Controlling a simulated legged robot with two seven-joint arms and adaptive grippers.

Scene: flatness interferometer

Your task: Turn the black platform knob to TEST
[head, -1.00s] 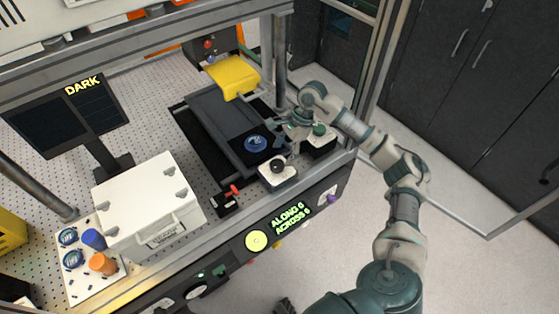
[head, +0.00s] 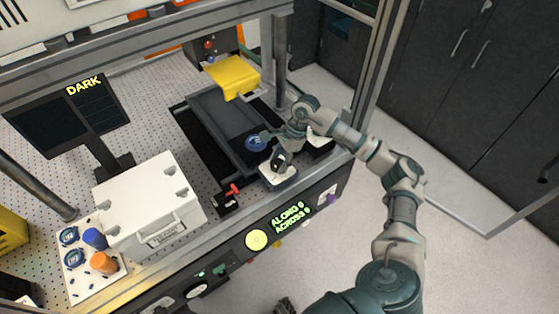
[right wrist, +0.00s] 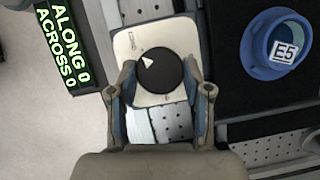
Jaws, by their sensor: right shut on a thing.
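The black platform knob (right wrist: 157,74) is round with a white pointer and sits on a pale plate (right wrist: 125,44). In the right wrist view its pointer is toward the upper left, near small marking that I cannot read. My right gripper (right wrist: 160,92) has a finger on either side of the knob and is shut on it. In the head view the right gripper (head: 284,155) is over the knob, which it partly hides, and the pale plate (head: 276,180) shows below. My left gripper is not in view.
A blue ring-shaped part marked E5 (right wrist: 279,47) sits beside the plate, on the dark platform (head: 215,120). A red-handled lever (head: 232,190) and a white case (head: 148,205) stand to the left. The front display (head: 287,217) reads ALONG 0, ACROSS 0; the screen (head: 75,110) reads DARK.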

